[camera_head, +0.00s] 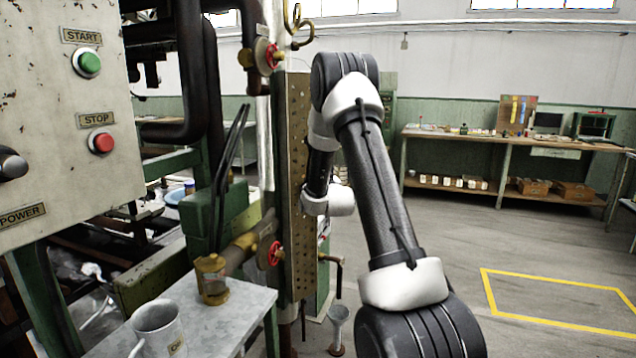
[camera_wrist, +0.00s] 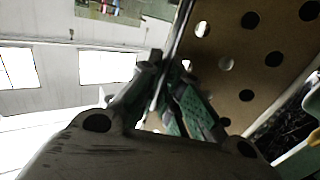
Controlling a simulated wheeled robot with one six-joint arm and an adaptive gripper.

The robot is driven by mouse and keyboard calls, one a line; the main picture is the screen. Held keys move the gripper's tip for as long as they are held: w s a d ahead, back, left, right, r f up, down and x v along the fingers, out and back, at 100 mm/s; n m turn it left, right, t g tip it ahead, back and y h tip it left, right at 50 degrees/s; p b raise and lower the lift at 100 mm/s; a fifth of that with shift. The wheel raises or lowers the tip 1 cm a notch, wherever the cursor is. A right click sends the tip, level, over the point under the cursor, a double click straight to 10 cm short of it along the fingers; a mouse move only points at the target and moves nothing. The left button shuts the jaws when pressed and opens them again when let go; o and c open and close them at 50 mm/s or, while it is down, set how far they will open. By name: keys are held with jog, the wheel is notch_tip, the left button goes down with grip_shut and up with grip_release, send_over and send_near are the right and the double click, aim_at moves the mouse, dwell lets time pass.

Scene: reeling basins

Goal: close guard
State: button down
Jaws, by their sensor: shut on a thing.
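The guard (camera_head: 298,180) is a tall, narrow brownish panel with rows of holes. It stands upright beside the machine in the head view, seen at a steep angle. In the wrist view the perforated guard (camera_wrist: 238,75) fills the upper right, with its edge running down to the fingers. My gripper (camera_wrist: 170,88) is shut on the guard at that edge. The exact contact is dark and partly hidden by the gripper body. In the head view my arm reaches to the guard's right side, and the fingers cannot be made out there.
A control box (camera_head: 60,120) with start and stop buttons is at the left. Red-wheeled valves (camera_head: 275,254) sit close to the guard. Open floor lies to the right.

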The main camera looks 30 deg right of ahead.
jog(key=w+d+n+t+y, duration=0.1)
jog(key=w+d+n+y, duration=0.1)
jog(key=w+n+y, duration=0.2)
jog(key=w+y, duration=0.3)
jog(key=shift+w+n, duration=0.15)
jog(key=shift+n, duration=0.25)
jog(key=shift+r, duration=0.15)
jog(key=c, duration=1.6)
grip_release()
jog(key=shift+w, duration=0.1)
jog(key=s+d, duration=0.1)
jog(key=s, duration=1.1)
